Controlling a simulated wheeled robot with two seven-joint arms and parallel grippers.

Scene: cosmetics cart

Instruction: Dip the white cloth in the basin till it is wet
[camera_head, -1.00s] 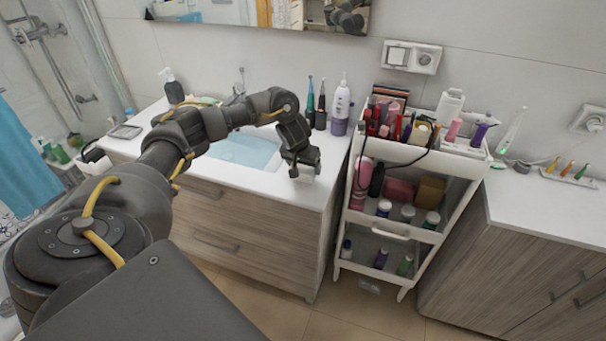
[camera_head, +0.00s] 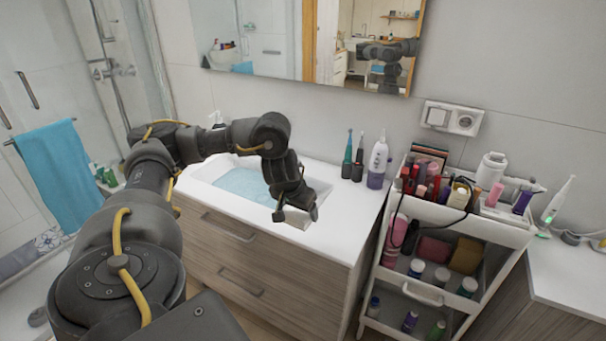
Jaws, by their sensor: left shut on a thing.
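The white cloth (camera_head: 297,221) is a small pale block under my left gripper (camera_head: 293,212). My left gripper is shut on it, above the front right part of the white counter, at the basin's right front side. I cannot tell whether the cloth touches the counter. The basin (camera_head: 200,172) is set in the counter and holds light blue water (camera_head: 243,184). My arm hides part of the basin's back and right side. My right gripper is not in view.
Electric toothbrushes (camera_head: 348,158) and a white-purple bottle (camera_head: 377,160) stand at the counter's back right. A white cart (camera_head: 455,213) full of cosmetics stands right of the counter. A blue towel (camera_head: 56,172) hangs at left. The counter's front right is clear.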

